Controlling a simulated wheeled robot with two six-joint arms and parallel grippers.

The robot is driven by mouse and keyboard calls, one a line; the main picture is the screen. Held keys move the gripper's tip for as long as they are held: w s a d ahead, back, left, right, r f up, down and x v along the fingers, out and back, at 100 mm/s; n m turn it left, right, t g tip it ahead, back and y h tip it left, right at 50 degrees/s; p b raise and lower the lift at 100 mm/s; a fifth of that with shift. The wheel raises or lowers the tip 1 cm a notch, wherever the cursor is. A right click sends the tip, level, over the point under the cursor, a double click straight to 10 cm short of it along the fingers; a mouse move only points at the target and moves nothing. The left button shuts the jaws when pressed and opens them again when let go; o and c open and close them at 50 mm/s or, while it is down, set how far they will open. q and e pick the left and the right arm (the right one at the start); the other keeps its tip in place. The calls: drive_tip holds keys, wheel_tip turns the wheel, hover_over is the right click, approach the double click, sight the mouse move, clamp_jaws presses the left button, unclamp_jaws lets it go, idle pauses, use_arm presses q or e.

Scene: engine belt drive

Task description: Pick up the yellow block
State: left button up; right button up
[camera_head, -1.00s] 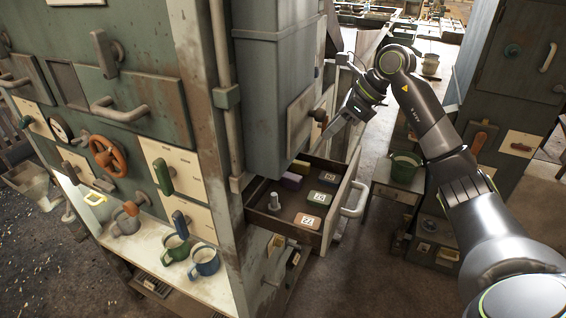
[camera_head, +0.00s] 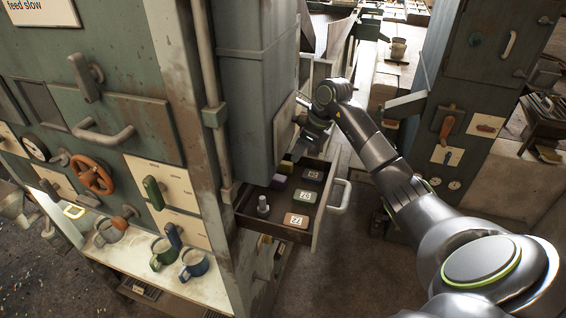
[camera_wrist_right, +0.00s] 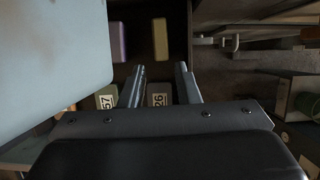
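The yellow block (camera_wrist_right: 160,39) lies in the open drawer (camera_head: 320,218), ahead of my right gripper's fingertips in the right wrist view. In the head view only a small part of the yellow block (camera_head: 285,168) shows, near the gripper. A purple block (camera_wrist_right: 118,41) lies beside it to the left; it also shows in the head view (camera_head: 278,182). My right gripper (camera_wrist_right: 161,68) is open, with nothing between its fingers. In the head view the right gripper (camera_head: 297,152) is over the far part of the drawer. My left gripper is not in view.
The drawer also holds a red tile (camera_head: 296,220), a green tile (camera_head: 304,196), a dark tile (camera_head: 312,175) and a grey metal peg (camera_head: 263,206). The tall grey-green cabinet (camera_head: 250,110) stands close left of my gripper. The drawer's front has a pale handle (camera_head: 341,196).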

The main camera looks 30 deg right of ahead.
sight(283, 167)
drive_tip(key=shift+f+p, duration=0.4)
drive_tip(key=shift+p, duration=0.15)
drive_tip(key=p+x, duration=0.2)
drive_tip(key=x, duration=0.2)
drive_tip(key=shift+d, duration=0.15)
drive_tip(key=shift+f, duration=0.4)
drive_tip(key=shift+c, duration=0.3)
clamp_jaws()
